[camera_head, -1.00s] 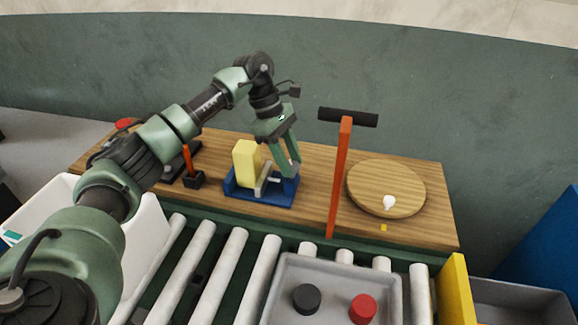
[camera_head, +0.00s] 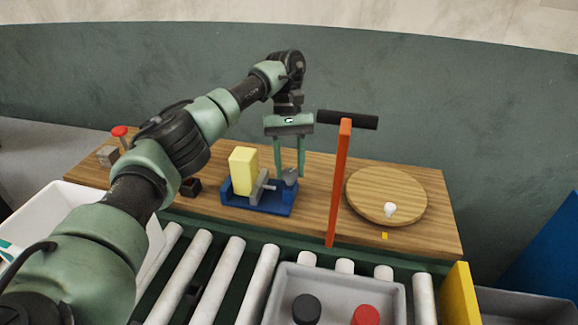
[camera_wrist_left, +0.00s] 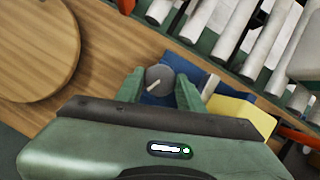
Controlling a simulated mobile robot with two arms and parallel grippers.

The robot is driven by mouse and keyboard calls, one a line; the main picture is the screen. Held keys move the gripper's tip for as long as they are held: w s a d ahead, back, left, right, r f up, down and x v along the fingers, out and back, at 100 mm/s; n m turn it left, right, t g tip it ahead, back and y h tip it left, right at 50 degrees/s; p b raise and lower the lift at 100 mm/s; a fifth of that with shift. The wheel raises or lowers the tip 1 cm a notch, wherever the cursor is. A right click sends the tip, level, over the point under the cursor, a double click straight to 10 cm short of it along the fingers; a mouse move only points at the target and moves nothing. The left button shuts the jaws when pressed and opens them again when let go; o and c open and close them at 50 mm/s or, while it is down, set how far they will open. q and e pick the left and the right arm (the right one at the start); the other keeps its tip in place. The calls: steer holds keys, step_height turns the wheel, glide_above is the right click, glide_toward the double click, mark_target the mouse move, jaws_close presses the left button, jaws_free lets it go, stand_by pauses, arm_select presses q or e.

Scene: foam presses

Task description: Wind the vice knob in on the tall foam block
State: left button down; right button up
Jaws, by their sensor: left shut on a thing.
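The tall yellow foam block (camera_head: 243,171) stands upright in the blue vice (camera_head: 262,204), at the vice's left end in the head view. The grey vice jaw plate (camera_head: 260,186) is close to the block's right side; I cannot tell whether they touch. The grey vice knob (camera_head: 290,176) is at the right end of the vice. My left gripper (camera_head: 290,172) points down at the knob. In the left wrist view the round knob (camera_wrist_left: 159,79), with a pale pointer line, sits between the fingers, which are shut on it. My right gripper is not in view.
An orange post with a black crossbar (camera_head: 341,180) stands just right of the vice. Further right is a round wooden board (camera_head: 386,192) with a white piece. A roller conveyor carries a grey tray (camera_head: 335,284) in front. A red-topped device (camera_head: 120,132) is at far left.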

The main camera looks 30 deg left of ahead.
arm_select(q)
steer(key=m+y, duration=0.1)
steer(key=m, duration=0.1)
steer(key=m+p, duration=0.1)
steer(key=m, duration=0.2)
steer(key=shift+d+g+y, duration=0.15)
steer(key=shift+g+y, duration=0.15)
steer(key=shift+y, duration=0.1)
steer(key=shift+m, duration=0.3)
steer(key=c, duration=0.9)
jaws_free()
